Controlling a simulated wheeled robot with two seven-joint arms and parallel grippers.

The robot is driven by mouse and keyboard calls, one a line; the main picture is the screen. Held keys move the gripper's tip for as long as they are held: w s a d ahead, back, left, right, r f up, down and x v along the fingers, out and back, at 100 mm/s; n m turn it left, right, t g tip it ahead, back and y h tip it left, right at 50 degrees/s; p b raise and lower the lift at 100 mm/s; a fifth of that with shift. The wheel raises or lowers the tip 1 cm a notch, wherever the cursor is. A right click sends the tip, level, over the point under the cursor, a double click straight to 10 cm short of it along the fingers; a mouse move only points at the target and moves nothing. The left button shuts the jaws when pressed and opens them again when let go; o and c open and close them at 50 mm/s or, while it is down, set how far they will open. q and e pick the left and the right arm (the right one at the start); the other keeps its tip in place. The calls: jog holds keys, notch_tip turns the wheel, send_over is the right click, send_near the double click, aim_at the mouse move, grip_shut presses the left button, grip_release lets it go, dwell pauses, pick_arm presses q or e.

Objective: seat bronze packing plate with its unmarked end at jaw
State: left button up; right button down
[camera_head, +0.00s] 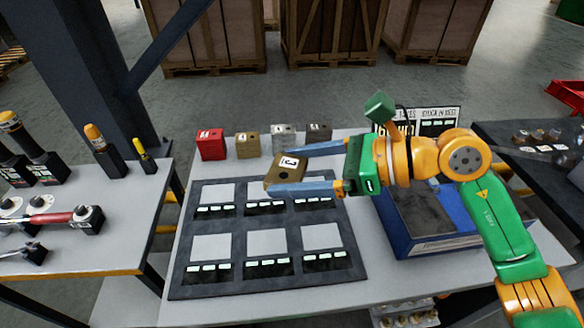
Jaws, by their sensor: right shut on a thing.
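My right gripper (286,173) is shut on a bronze-brown block (271,181), which fits the bronze packing plate. A white label with a dark mark shows on the block's upper face. The block is held above the far edge of a dark board (279,256) that has several pale square pads and small lit strips. The blue fingers lie on its far and near sides. I cannot tell which end is unmarked, and no jaw is clearly recognizable. My left gripper is not in view.
Red (211,144), tan (247,146), grey (284,139) and dark brown (319,133) labelled blocks stand in a row behind the board. A blue box (455,243) sits right of it, partly behind my right arm. A tool table (133,207) stands at left beside a dark post.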

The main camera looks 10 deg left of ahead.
jog(key=w+d+m+t+h+p, duration=0.2)
jog(key=w+d+m+t+p, duration=0.15)
jog(key=w+d, duration=0.35)
jog(key=m+t+h+p, duration=0.5)
jog(key=m+t+h, duration=0.3)
jog(key=m, duration=0.2)
send_over(442, 183)
notch_tip(442, 183, down, 7)
jog(key=shift+d+f, duration=0.1)
notch_tip(442, 183, down, 5)
jog(key=b, duration=0.4)
jog(key=shift+r, duration=0.2)
jog(key=shift+s+r+p, duration=0.1)
jog(key=shift+p, duration=0.3)
